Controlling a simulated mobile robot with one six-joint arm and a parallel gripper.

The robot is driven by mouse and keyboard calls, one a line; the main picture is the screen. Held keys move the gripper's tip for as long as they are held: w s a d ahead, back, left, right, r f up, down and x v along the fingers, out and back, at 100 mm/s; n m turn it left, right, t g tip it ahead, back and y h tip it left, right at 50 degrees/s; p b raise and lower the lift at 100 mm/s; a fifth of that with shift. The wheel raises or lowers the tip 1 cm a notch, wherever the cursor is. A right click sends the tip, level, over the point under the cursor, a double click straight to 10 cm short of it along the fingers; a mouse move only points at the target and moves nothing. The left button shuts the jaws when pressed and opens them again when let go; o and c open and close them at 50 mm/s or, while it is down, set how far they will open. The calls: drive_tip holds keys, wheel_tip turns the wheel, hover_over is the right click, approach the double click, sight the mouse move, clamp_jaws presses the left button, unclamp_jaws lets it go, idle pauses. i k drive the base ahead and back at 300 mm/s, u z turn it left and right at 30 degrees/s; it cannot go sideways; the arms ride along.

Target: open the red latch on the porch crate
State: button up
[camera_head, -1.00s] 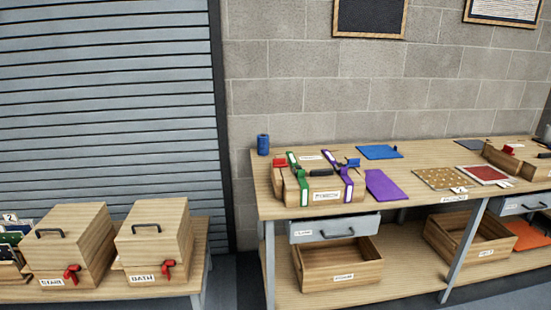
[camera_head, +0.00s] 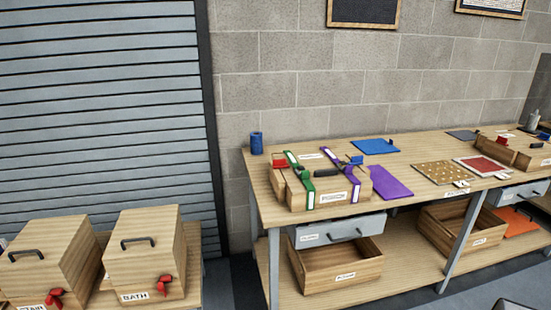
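A wooden crate (camera_head: 282,192) stands on the workbench, with a white front label (camera_head: 333,198) that is hard to read but may say PORCH. A green strap (camera_head: 306,186) and a purple strap (camera_head: 350,181) run over it. A red latch piece (camera_head: 279,163) sits at its top left, and a blue piece (camera_head: 357,160) at its top right. A dark handle (camera_head: 325,173) lies between the straps. I cannot tell the latch's exact position at this size. My gripper is not in view.
Two lidded crates marked STAIR (camera_head: 52,255) and BATH (camera_head: 137,265), each with a red front catch, stand on a low bench at left. The workbench (camera_head: 420,152) also bears flat panels. A drawer (camera_head: 336,231) and an open box (camera_head: 345,278) are below.

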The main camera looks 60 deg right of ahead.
sight(281, 163)
drive_tip(key=z, duration=0.35)
drive_tip(key=i, duration=1.05)
drive_tip(key=z, duration=0.5)
